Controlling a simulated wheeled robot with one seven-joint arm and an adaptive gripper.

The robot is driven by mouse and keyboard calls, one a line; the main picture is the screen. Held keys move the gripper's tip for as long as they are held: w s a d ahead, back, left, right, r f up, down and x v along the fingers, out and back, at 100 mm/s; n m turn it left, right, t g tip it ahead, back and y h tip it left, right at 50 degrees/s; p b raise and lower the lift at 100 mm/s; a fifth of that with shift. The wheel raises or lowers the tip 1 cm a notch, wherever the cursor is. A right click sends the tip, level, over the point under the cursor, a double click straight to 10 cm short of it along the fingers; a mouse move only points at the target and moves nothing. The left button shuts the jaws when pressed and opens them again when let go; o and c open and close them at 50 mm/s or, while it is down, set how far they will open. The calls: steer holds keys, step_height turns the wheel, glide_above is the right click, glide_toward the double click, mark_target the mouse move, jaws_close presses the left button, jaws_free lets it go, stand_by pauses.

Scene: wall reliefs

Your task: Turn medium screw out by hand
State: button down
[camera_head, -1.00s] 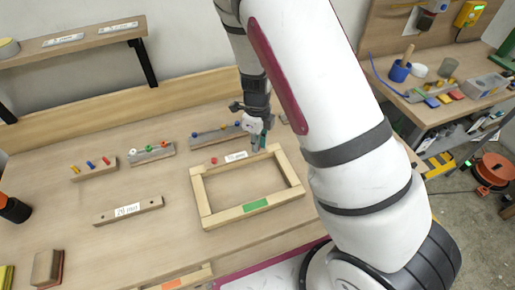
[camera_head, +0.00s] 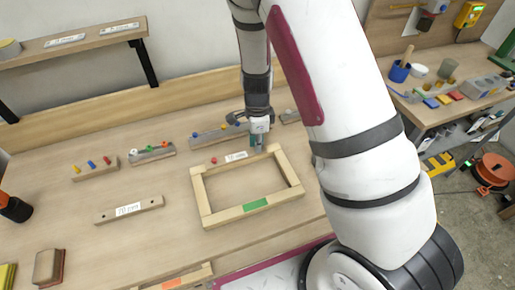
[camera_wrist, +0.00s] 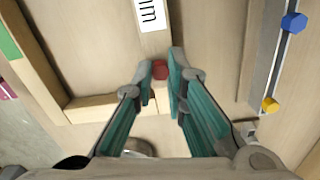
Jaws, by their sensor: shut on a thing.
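A rectangular wooden frame (camera_head: 202,200) lies on the workbench. Its back rail carries a white label (camera_head: 236,156), which also shows in the wrist view (camera_wrist: 150,13). My gripper (camera_head: 257,145) points down at the right end of this rail. In the wrist view its two teal fingers (camera_wrist: 160,75) stand on either side of a red screw head (camera_wrist: 160,69), shut on it. The screw's shaft is hidden. Another red screw (camera_head: 214,161) stands at the rail's left end.
Behind the frame is a holder (camera_head: 208,138) with coloured screws; a blue screw (camera_wrist: 293,22) and a yellow screw (camera_wrist: 270,105) show in the wrist view. More screw holders (camera_head: 95,169) stand left. A labelled wooden bar (camera_head: 128,210) lies front left.

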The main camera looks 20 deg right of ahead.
steer(key=n, duration=0.2)
steer(key=shift+n, duration=0.4)
steer(key=n, duration=0.3)
steer(key=shift+n, duration=1)
steer(key=n, duration=0.5)
steer(key=c, duration=1.8)
jaws_free()
steer(key=shift+c, duration=0.2)
